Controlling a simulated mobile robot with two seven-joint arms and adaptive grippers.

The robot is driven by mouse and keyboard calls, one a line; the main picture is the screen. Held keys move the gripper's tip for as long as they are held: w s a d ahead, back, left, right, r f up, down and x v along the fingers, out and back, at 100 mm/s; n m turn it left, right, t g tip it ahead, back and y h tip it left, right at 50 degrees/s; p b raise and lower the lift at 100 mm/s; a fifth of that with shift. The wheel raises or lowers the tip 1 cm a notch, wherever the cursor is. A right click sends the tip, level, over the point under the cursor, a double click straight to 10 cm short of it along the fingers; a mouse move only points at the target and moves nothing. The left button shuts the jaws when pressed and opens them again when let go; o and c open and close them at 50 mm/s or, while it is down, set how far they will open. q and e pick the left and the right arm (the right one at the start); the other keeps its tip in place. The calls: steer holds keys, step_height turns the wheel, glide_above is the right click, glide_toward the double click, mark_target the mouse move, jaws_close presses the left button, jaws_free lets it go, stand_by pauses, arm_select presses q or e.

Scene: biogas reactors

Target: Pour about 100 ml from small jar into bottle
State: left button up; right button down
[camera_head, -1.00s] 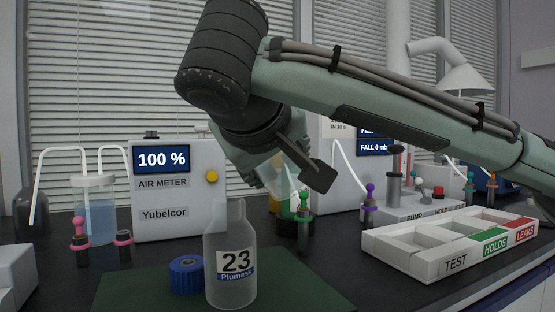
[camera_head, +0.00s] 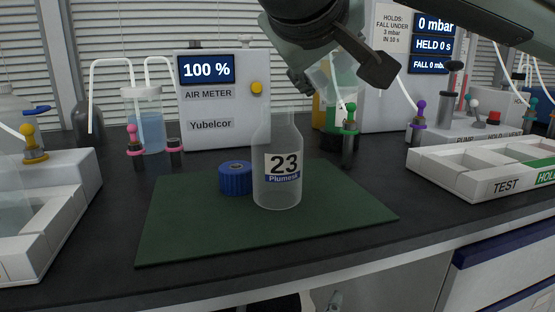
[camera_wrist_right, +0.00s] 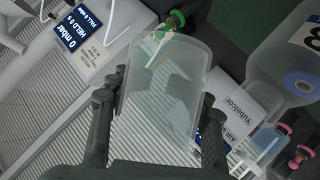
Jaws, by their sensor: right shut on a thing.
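The clear bottle (camera_head: 277,188) labelled 23 Plumesk stands upright and open on a green mat (camera_head: 190,232). A blue cap (camera_head: 235,178) lies on the mat left of it. My right gripper (camera_wrist_right: 160,112) is shut on the small jar (camera_wrist_right: 165,90), a clear vessel between its fingers. In the head view the small jar (camera_head: 338,78) is held above and to the right of the bottle's mouth, apart from it and partly hidden by the gripper. Whether it holds liquid is hard to tell. The bottle also shows at the wrist view's right edge (camera_wrist_right: 268,65). My left gripper is not in view.
An air meter (camera_head: 222,145) reading 100 % stands behind the bottle, with a water vessel (camera_head: 145,138) and tubes at its left. A white sorting tray (camera_head: 440,172) is on the right, another white tray (camera_head: 65,215) on the left. The mat's front is clear.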

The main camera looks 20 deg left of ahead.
steer(key=shift+d+n+h, duration=0.1)
steer(key=shift+n+h, duration=0.2)
steer(key=shift+n, duration=0.1)
steer(key=shift+t, duration=0.3)
steer(key=shift+f+n+b, duration=0.1)
steer(key=shift+n+b, duration=0.2)
steer(key=shift+r+n+h, duration=0.3)
steer(key=shift+n+h, duration=0.1)
steer(key=shift+h, duration=0.1)
stand_by(0.5)
steer(key=shift+f+t+b, duration=0.15)
steer(key=shift+t+b, duration=0.15)
steer(key=shift+b, duration=0.25)
steer(key=shift+r+n+b, duration=0.2)
steer(key=shift+n+b, duration=0.2)
stand_by(0.9)
steer(key=shift+f+h+b, duration=0.15)
steer(key=shift+h+b, duration=0.15)
steer(key=shift+b, duration=0.15)
steer(key=shift+r+n+t+b, duration=0.35)
steer(key=shift+n+t+b, duration=0.15)
steer(key=shift+b, duration=0.65)
stand_by(2.5)
